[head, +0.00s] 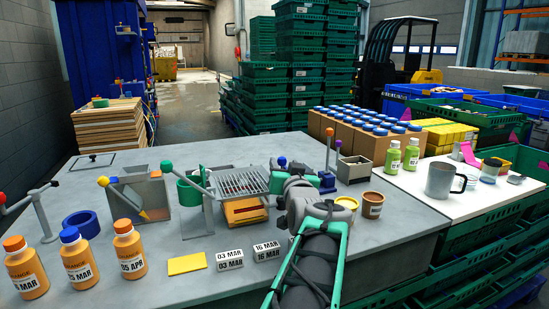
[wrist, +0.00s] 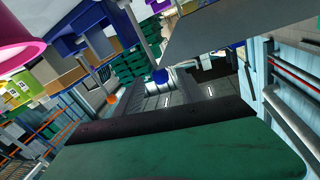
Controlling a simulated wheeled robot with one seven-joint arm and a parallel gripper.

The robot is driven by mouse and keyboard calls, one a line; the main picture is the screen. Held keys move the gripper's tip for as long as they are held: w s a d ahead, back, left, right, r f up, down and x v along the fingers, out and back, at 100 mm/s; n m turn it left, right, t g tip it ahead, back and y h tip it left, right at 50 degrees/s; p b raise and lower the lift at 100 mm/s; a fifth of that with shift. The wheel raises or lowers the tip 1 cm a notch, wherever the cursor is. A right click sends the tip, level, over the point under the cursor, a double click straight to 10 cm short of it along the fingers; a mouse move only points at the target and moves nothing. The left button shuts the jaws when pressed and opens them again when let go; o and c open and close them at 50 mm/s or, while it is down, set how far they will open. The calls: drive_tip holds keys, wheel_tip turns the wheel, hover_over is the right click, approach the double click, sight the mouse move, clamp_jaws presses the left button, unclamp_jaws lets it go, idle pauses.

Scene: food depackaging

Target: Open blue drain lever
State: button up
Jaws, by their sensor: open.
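A lever with a round blue knob (head: 282,161) shows in the head view just beyond my gripper (head: 297,181), by the wire rack. Much of this lever is hidden in the head view. In the wrist view a blue ball (wrist: 161,75) sits at the end of a thin grey rod, in line with the gap of my gripper (wrist: 178,88). My gripper is open and empty. I cannot tell how near the knob is to the fingers, but no touch shows.
A wire rack (head: 240,182) and a green-knobbed lever (head: 195,167) stand left of my gripper. A bluish-purple knob on a post (head: 331,131) and an orange knob (head: 338,143) stand to the right. The front left tabletop holds orange bottles (head: 129,250).

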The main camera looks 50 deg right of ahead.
drive_tip(key=x, duration=0.6)
drive_tip(key=shift+w, duration=0.15)
drive_tip(key=shift+d, duration=0.1)
drive_tip(key=shift+c, duration=0.4)
clamp_jaws()
drive_tip(key=shift+f, duration=0.1)
idle(0.5)
